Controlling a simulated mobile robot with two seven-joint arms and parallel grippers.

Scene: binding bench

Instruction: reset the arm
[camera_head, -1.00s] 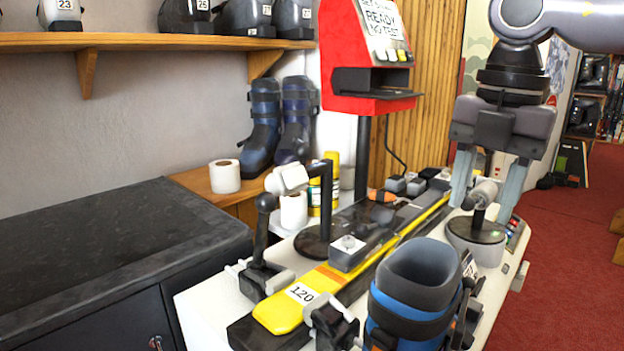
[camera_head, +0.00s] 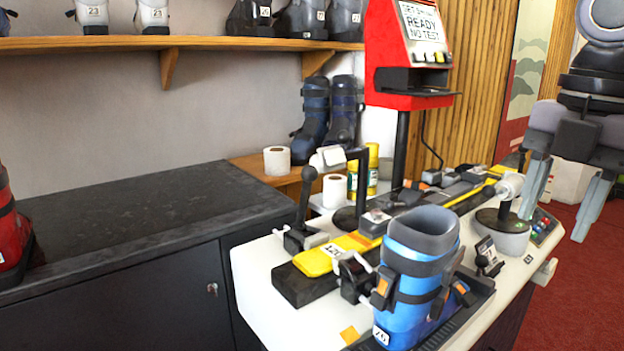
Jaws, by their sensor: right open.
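My right gripper (camera_head: 557,200) is at the right edge of the head view, pointing down. Its two pale fingers are spread apart with nothing between them. It hangs beside the right side of the white bench (camera_head: 262,289), over the red floor, apart from the things on the bench. The upper part of my right arm is cut off by the picture's edge. My left gripper is not in view.
A blue ski boot (camera_head: 411,275) stands at the bench's front, beside a yellow ski (camera_head: 325,260). A round-based device (camera_head: 500,238) is the bench item nearest the gripper. A red tester (camera_head: 408,55) rises behind. Red floor (camera_head: 575,300) lies open at right.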

